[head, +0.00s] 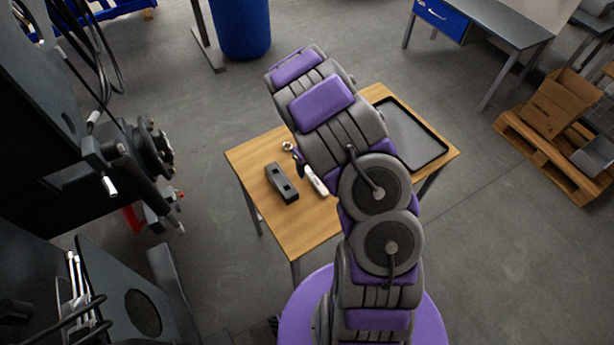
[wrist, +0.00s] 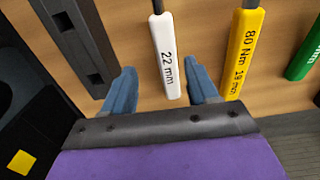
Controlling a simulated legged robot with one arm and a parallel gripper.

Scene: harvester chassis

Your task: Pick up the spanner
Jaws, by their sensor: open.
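Several spanner-like tools with coloured handles lie on the wooden table. In the wrist view, a white handle marked "22 mm" (wrist: 165,52) lies between and just ahead of my gripper's fingers. A yellow handle marked "80 Nm 19 mm" (wrist: 243,50) lies just to the right of the right finger, and a green handle (wrist: 306,50) lies farther right. My gripper (wrist: 163,88) is open and empty, with its blue fingers apart. In the head view, the white handle (head: 314,181) shows beside my arm, which hides the other tools.
A black block with square openings (head: 282,184) lies left of the white handle; it also shows in the wrist view (wrist: 75,40). A black tray (head: 432,146) is at the table's right. Dark machinery (head: 40,150) stands at the left. The wooden table (head: 250,157) has bare room at its left.

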